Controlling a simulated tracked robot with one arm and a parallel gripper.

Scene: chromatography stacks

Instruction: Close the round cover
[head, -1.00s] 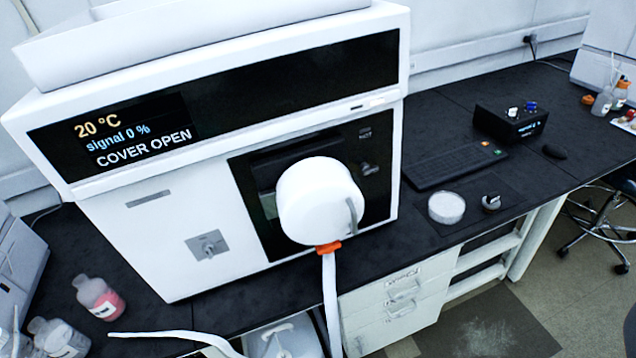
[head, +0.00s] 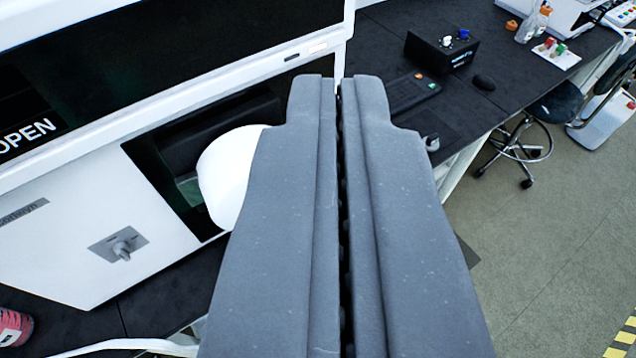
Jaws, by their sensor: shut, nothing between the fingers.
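The round white cover (head: 222,178) is on the front of the white instrument (head: 85,255), left of my gripper. Its right part is hidden behind my gripper. The visible part of the display reads "OPEN" (head: 28,136). My gripper (head: 335,85) fills the middle of the view, with its two grey fingers side by side and only a thin dark gap between them. It is shut and holds nothing. I cannot tell whether a finger touches the cover.
A stool (head: 553,112) stands on the floor at right. A red bottle (head: 12,326) is at lower left.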

